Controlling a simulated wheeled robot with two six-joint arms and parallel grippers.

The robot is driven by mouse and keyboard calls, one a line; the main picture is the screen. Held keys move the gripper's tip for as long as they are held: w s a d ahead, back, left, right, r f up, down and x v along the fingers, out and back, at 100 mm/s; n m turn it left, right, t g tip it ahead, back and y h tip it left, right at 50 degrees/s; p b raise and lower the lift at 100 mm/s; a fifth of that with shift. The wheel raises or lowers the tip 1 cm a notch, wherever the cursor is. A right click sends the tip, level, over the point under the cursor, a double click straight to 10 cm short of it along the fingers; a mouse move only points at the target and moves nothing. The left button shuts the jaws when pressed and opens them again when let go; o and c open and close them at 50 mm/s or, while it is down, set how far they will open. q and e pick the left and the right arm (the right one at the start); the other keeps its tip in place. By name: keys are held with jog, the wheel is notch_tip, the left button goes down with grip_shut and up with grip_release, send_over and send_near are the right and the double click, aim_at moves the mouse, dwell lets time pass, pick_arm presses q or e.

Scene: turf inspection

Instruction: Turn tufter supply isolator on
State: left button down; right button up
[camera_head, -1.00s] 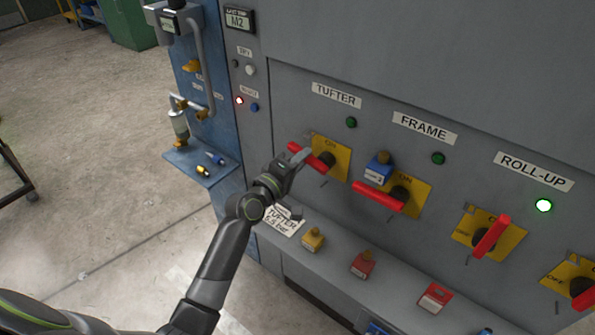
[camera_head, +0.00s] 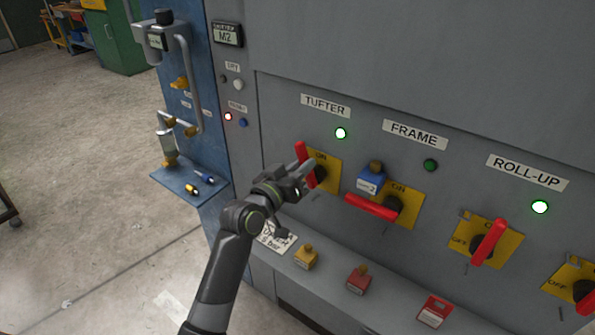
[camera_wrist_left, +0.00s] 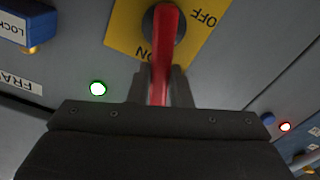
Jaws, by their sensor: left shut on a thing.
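The tufter isolator has a red handle (camera_head: 304,164) on a yellow plate (camera_head: 330,175) below the TUFTER label (camera_head: 325,106). The handle stands near upright, its upper end by the ON mark. My left gripper (camera_head: 306,172) is shut on the red handle. In the left wrist view the handle (camera_wrist_left: 166,50) runs between the two fingers (camera_wrist_left: 161,88) toward the ON mark. The tufter lamp (camera_head: 341,133) is lit green; it also shows lit in the wrist view (camera_wrist_left: 98,88). My right gripper is not in view.
The FRAME isolator (camera_head: 372,206) is to the right, with a blue padlock (camera_head: 370,180) beside it and an unlit lamp (camera_head: 430,165). The ROLL-UP isolator (camera_head: 488,242) has a lit lamp (camera_head: 540,207). Several coloured locks, including a yellow one (camera_head: 306,257), sit on the ledge below.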

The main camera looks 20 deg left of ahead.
pick_arm(q)
jog(key=shift+s+d+m+b, duration=0.15)
jog(key=shift+d+m+b, duration=0.3)
jog(key=shift+m, duration=0.65)
jog(key=shift+s+d+m+b, duration=0.15)
jog(key=shift+d+m+b, duration=0.25)
jog(key=shift+m, duration=0.7)
jog(key=shift+a, duration=0.1)
jog(key=c, duration=1.3)
grip_release()
jog(key=shift+r, duration=0.1)
jog(key=shift+b+v, duration=0.65)
jog(key=shift+v, duration=8.1)
